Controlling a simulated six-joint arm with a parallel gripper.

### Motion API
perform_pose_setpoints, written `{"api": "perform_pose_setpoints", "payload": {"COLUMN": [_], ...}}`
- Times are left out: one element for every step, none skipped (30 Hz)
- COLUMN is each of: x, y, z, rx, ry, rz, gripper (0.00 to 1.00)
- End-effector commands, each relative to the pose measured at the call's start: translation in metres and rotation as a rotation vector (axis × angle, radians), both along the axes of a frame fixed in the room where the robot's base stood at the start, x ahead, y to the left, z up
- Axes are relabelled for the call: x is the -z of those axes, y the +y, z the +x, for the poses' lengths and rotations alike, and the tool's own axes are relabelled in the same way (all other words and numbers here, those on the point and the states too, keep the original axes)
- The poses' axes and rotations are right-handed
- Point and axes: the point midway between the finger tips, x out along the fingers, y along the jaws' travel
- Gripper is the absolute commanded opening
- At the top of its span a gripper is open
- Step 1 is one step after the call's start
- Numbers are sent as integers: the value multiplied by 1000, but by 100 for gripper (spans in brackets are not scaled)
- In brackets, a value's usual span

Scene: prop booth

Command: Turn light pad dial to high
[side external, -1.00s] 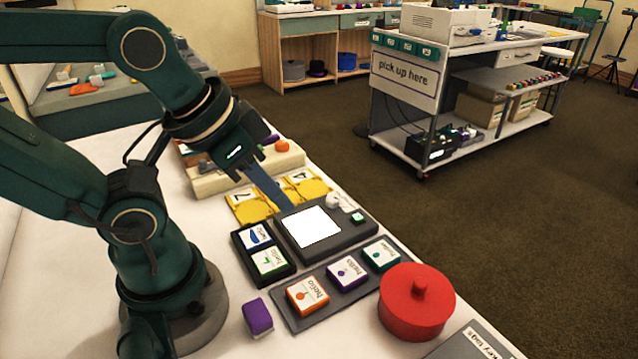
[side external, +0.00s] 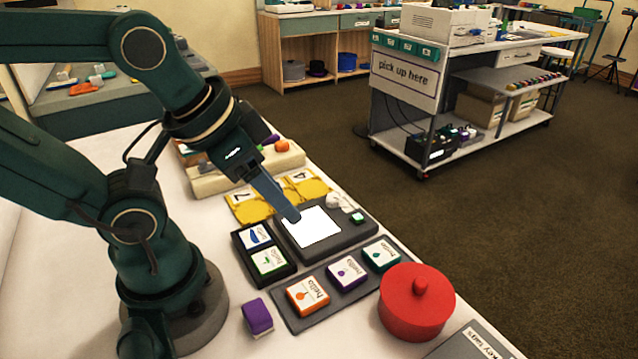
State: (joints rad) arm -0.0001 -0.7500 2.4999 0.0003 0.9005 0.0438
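The light pad (side external: 342,237) is a dark grey slab with a glowing white square panel, lying flat on the white table. A small white rounded knob (side external: 334,201), which looks like the dial, sits at its far edge; its setting is too small to read. A small green block or button (side external: 357,217) is at the pad's far right corner. My gripper (side external: 292,216) points down, its blue-grey tip overlapping the panel's left corner in this view, to the left of the knob. The fingers show as one bar, so I cannot tell their gap or whether they touch the pad.
A black tray with two cards (side external: 238,252) lies left of the pad. A grey tray of label blocks (side external: 327,303), a purple block (side external: 257,317) and a red lidded pot (side external: 416,302) are in front. Yellow number tiles (side external: 247,207) lie behind.

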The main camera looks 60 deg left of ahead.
Motion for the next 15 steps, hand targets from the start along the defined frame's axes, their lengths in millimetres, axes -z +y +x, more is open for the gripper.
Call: {"api": "perform_pose_setpoints", "payload": {"x": [0,-1,-4,-8,-11,-14,-17,-19,-21,-23,-24,-25,-25,-25,-24], "y": [1,2,4,5,7,11,13,16,20,23,26,30,33,36,41], "z": [0,0,3,5,8,12,16,21,27,33,39,47,53,59,68], "rx": [38,71,123,168,216,286,341,398,475,535,598,681,742,803,883], "ry": [1,-2,-13,-21,-24,-19,-14,-4,12,27,45,72,94,116,147], "rz": [24,47,86,121,158,213,257,301,359,403,449,505,546,585,632], "gripper": [62,62,62,62,62,62,62,62,62,62,62,62,62,62,62]}}
